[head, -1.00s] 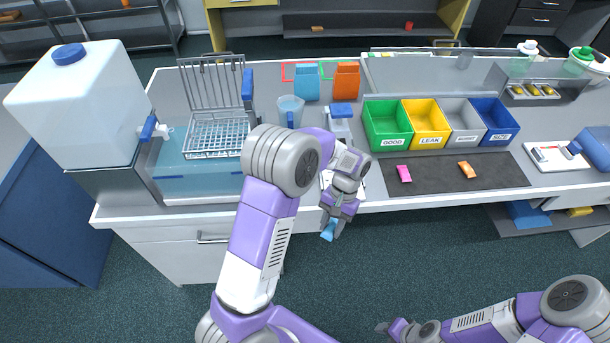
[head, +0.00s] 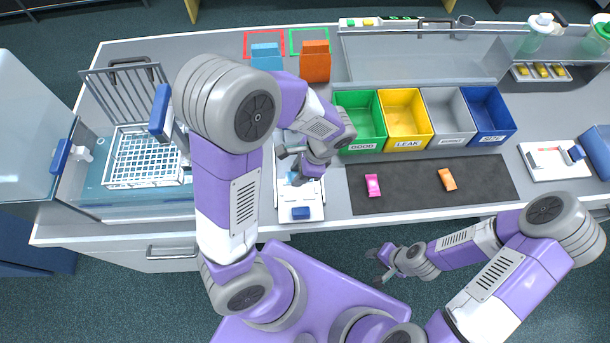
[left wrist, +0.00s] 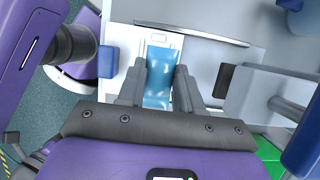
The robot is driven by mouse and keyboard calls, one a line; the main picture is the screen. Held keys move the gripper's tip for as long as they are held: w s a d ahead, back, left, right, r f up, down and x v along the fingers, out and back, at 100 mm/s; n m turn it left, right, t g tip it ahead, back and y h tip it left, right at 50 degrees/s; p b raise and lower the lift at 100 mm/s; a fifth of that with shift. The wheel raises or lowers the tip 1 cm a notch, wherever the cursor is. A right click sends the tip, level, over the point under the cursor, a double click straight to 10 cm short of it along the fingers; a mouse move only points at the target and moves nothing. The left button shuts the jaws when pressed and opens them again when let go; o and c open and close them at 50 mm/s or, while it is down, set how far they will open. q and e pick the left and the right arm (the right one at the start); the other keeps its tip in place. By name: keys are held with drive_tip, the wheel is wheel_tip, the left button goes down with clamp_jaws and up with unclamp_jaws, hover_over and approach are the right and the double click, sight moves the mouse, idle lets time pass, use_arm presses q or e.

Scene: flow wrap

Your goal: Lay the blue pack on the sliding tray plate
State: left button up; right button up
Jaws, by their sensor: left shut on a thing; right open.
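My left gripper (head: 296,181) is shut on the blue pack (head: 291,177), over the white sliding tray plate (head: 284,205) with a blue block at its front end. In the left wrist view the blue pack (left wrist: 159,72) lies lengthwise between the two fingers (left wrist: 159,92), with a white surface around its far end. I cannot tell whether the pack touches the plate. My arm hides much of the tray device. My right gripper (head: 376,268) is open and empty, low in front of the bench.
A wire basket (head: 140,155) stands at the water tank on the left. Green (head: 343,128), yellow (head: 405,110), grey and blue bins stand right of my left gripper. A pink pack (head: 372,185) and an orange pack (head: 447,179) lie on the dark mat (head: 410,195).

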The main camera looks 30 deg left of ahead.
sight(294, 192)
use_arm(q)
drive_tip(key=f, duration=0.3)
drive_tip(key=shift+s+f+b, duration=0.15)
drive_tip(key=shift+s+b, duration=0.15)
drive_tip(key=shift+b, duration=0.1)
drive_tip(key=shift+w+f+b, duration=0.15)
drive_tip(key=shift+f+b, duration=0.4)
drive_tip(key=shift+f, duration=1.65)
drive_tip(key=shift+f, duration=0.15)
drive_tip(key=o, duration=1)
drive_tip(key=p+v, duration=0.3)
drive_tip(key=v, duration=0.9)
drive_tip(key=shift+r, duration=0.25)
drive_tip(key=shift+a, duration=0.1)
